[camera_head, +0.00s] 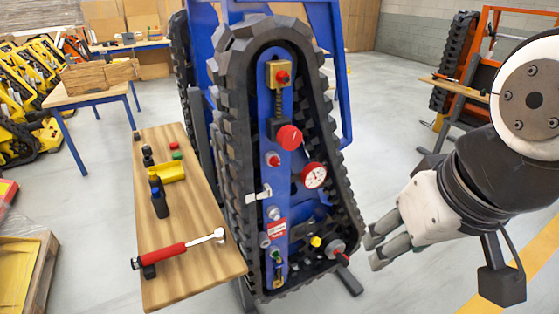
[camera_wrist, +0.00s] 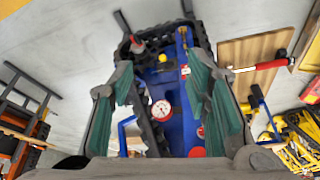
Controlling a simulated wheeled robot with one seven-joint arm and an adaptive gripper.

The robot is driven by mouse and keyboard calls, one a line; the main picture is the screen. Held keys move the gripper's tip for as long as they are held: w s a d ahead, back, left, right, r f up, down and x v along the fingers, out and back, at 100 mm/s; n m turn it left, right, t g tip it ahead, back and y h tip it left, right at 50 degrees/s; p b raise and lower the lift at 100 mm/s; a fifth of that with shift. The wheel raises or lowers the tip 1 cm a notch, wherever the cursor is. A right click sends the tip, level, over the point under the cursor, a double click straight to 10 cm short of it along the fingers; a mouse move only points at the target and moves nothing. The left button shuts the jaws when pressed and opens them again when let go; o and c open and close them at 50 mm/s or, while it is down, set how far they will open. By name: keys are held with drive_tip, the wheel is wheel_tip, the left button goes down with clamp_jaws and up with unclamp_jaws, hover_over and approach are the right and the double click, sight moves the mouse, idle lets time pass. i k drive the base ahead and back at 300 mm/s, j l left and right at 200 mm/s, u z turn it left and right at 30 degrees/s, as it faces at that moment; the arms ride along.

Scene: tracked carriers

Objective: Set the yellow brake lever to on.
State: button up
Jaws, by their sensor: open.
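A blue carrier panel (camera_head: 267,103) stands inside a black rubber track (camera_head: 234,110). A small yellow knob (camera_head: 316,241) sits low on the panel, beside a grey and red-tipped handle (camera_head: 338,249). It also shows in the wrist view (camera_wrist: 162,57), between my fingers. A brass-yellow part (camera_head: 278,270) is at the panel's bottom. I cannot tell for sure which is the brake lever, nor read its setting. My gripper (camera_head: 374,251) is right of the track's lower end, apart from it. In the wrist view my gripper (camera_wrist: 160,68) is open and empty, facing the panel.
The panel also carries a red knob (camera_head: 289,137), a round gauge (camera_head: 314,175) and a white latch handle (camera_head: 259,194). Floor right of the track is clear.

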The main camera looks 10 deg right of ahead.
sight(316, 242)
drive_tip(key=k+l+u, duration=0.1)
drive_tip(key=j+z, duration=0.45)
drive_tip(key=j, duration=1.6)
